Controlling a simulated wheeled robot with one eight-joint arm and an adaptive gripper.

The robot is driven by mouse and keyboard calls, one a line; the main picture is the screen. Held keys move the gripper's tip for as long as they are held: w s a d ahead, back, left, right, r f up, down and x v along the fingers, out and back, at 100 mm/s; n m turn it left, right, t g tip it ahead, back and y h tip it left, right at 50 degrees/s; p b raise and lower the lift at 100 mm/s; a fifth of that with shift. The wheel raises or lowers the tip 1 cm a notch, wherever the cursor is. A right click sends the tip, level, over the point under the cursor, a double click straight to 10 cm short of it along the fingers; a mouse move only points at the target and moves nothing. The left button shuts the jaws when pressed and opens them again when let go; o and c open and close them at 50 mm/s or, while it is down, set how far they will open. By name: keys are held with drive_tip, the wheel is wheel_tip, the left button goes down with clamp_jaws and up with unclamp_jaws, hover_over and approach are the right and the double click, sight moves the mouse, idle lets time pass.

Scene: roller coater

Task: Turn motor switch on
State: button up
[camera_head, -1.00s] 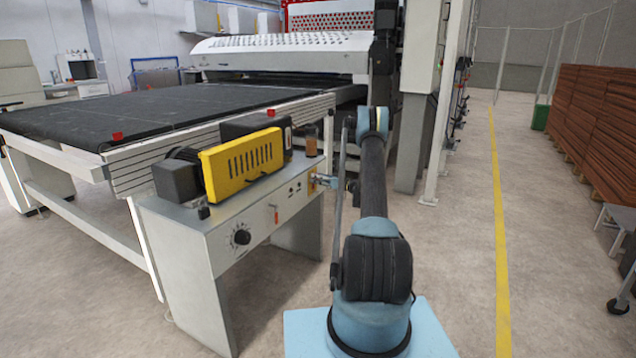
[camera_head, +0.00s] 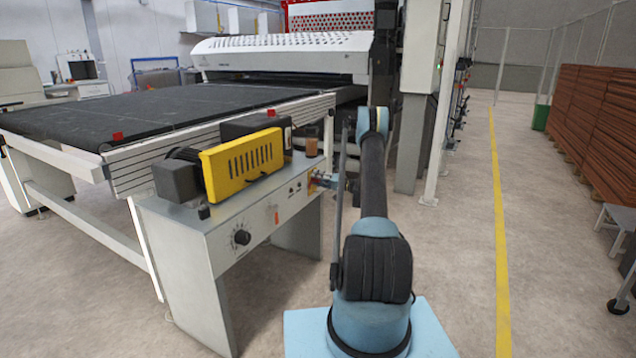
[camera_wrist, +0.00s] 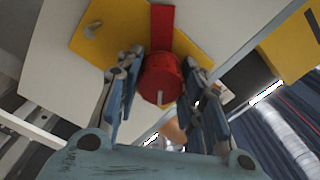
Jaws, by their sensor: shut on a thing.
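A red round switch knob (camera_wrist: 160,78) with a white mark sits on a yellow plate (camera_wrist: 105,28) in the wrist view. A flat red bar (camera_wrist: 161,28) shows just behind the knob. The blue fingers of my gripper (camera_wrist: 163,66) are on either side of the knob and shut on it. In the head view my gripper (camera_head: 326,181) is at the right end of the grey control panel (camera_head: 225,243), and the knob is mostly hidden there. A small red-orange lever (camera_head: 276,215) and a black dial (camera_head: 241,237) are further left on the panel.
A yellow motor cover (camera_head: 243,165) and a brown cup-like container (camera_head: 312,141) stand on top of the panel housing. The black conveyor bed (camera_head: 140,112) lies behind. Open floor (camera_head: 455,240) lies to the right of my arm.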

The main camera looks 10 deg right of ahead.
drive_tip(key=m, duration=0.4)
drive_tip(key=shift+w+d+f+m, duration=0.1)
drive_tip(key=shift+d+m, duration=0.05)
drive_tip(key=shift+m, duration=1.75)
drive_tip(key=shift+f, duration=0.1)
drive_tip(key=o, duration=1.1)
drive_tip(key=shift+c, duration=0.2)
drive_tip(key=v, duration=1.2)
